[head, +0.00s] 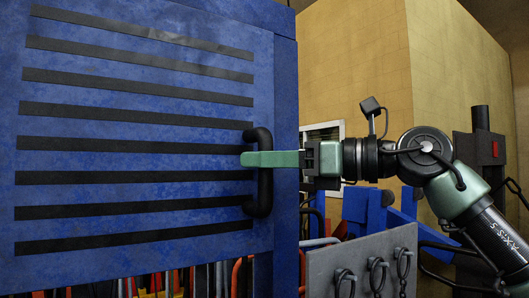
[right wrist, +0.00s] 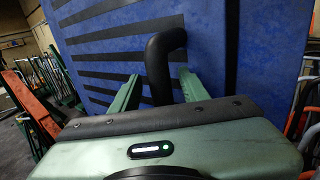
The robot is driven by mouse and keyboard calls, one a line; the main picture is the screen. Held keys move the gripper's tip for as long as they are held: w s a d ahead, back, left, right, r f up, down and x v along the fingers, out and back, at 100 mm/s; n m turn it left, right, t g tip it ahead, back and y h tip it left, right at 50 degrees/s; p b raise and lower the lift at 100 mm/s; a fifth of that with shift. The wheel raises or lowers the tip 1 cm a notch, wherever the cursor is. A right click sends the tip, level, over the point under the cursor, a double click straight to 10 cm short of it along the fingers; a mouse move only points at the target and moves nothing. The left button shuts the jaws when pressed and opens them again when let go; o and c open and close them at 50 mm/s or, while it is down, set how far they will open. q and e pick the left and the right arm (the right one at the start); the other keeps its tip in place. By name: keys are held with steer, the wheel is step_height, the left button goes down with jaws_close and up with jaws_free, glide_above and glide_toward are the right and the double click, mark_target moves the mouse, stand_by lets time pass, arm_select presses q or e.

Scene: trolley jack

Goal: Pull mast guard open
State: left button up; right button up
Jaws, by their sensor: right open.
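The mast guard (head: 140,128) is a large blue panel with several black horizontal slats, filling the left of the head view. It also shows in the right wrist view (right wrist: 215,40). Its black upright handle (head: 265,195) is near its right edge; the handle also shows in the right wrist view (right wrist: 158,68). My right gripper (head: 246,159) reaches in from the right at the handle. In the right wrist view its green fingers (right wrist: 160,84) stand apart, one on each side of the handle. Contact is not clear. My left gripper is out of view.
A blue post (head: 286,120) stands along the guard's right edge. A grey plate with dark hooks and rings (head: 360,262) stands below my right arm. Colourful upright items (head: 165,283) show under the guard. A tan block (head: 355,60) stands behind.

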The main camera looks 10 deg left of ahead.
steer(key=shift+a+f, duration=0.1)
jaws_close()
stand_by(1.4)
